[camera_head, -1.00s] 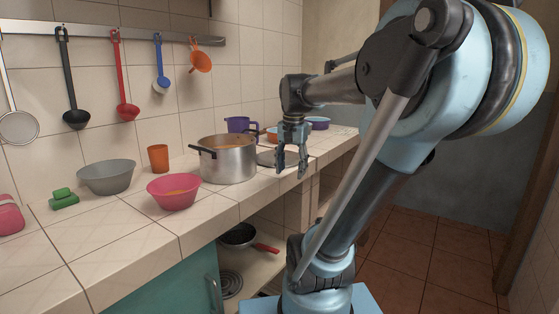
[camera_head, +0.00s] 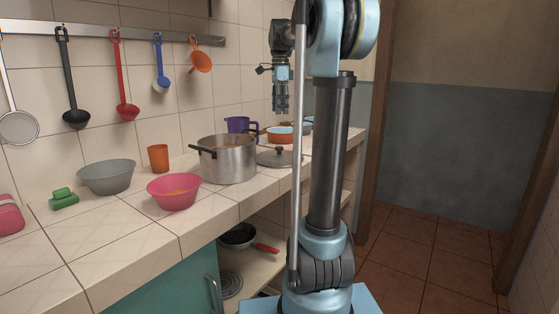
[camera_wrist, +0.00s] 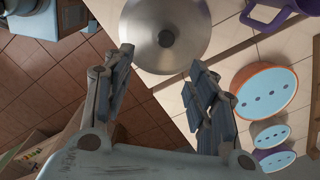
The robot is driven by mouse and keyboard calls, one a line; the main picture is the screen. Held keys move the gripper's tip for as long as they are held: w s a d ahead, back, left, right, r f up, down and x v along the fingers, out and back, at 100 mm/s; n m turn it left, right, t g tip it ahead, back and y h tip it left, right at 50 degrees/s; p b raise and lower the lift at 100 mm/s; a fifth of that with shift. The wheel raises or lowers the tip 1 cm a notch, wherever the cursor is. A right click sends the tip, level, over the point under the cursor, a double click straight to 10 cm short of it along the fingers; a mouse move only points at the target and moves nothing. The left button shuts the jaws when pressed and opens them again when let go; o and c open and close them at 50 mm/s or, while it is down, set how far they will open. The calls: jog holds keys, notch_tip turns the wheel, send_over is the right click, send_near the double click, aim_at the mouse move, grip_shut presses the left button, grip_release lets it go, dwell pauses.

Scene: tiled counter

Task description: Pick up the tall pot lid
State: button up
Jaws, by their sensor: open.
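The pot lid (camera_head: 277,158) is round, grey metal, with a dark knob on top. It lies flat on the tiled counter, just right of the big steel pot (camera_head: 230,160). In the wrist view the lid (camera_wrist: 165,28) shows from above at the top of the picture, its knob in the middle and its upper edge cut off. My gripper (camera_head: 281,108) points down, well above the counter over the lid's area. In the wrist view its fingers (camera_wrist: 162,64) are spread apart with nothing between them.
A purple jug (camera_head: 240,125) is behind the pot. A pink bowl (camera_head: 174,191), grey bowl (camera_head: 106,177) and orange cup (camera_head: 158,158) are to the left. Utensils hang on the wall.

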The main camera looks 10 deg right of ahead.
send_near(279, 147)
notch_tip(279, 147, down, 5)
jog(key=shift+s+d+f, duration=0.1)
jog(key=shift+s+d, duration=0.05)
jog(key=shift+w+f, duration=0.2)
jog(key=shift+f, duration=1.1)
jog(key=shift+w+f, duration=0.15)
jog(key=shift+f, duration=1.1)
jog(key=c, duration=1.2)
